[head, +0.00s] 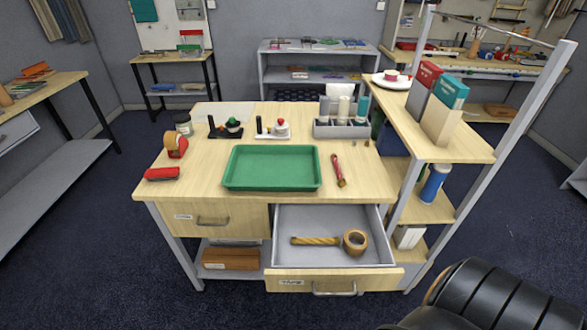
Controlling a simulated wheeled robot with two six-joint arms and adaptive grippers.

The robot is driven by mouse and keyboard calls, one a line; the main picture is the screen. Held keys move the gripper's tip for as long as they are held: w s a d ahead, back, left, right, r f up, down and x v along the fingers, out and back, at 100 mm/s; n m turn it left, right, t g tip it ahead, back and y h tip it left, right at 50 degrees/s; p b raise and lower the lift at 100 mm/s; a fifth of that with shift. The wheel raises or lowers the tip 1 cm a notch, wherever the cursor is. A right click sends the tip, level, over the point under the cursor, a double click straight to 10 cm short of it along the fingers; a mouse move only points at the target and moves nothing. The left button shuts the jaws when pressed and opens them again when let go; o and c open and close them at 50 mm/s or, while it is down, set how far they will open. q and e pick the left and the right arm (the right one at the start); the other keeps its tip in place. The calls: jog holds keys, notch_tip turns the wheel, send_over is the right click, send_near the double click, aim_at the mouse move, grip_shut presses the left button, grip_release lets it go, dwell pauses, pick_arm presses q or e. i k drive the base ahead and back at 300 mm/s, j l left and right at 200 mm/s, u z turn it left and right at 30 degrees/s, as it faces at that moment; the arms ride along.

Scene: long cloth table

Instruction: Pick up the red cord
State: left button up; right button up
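A red cord (338,170), bundled into a narrow, slightly slanted length, lies on the wooden tabletop (365,182). It is just right of the green tray (271,187) and apart from it. Neither of my grippers shows in the head view. Only a dark part of what looks like my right arm is at the bottom right, well away from the cord.
Below the cord, an open drawer (375,255) holds a yellow twisted cord (315,241) and a tape roll (354,242). A grey bottle holder (341,130) stands behind the cord. A shelf unit (455,145) with an upright post is at right. Bare tabletop surrounds the cord.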

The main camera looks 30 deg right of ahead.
aim_at(342, 182)
jog(key=j+z, duration=0.15)
jog(key=z, duration=0.2)
jog(key=i+j+z, duration=0.1)
jog(key=j+z, duration=0.35)
jog(key=z, duration=0.2)
jog(key=i, duration=0.05)
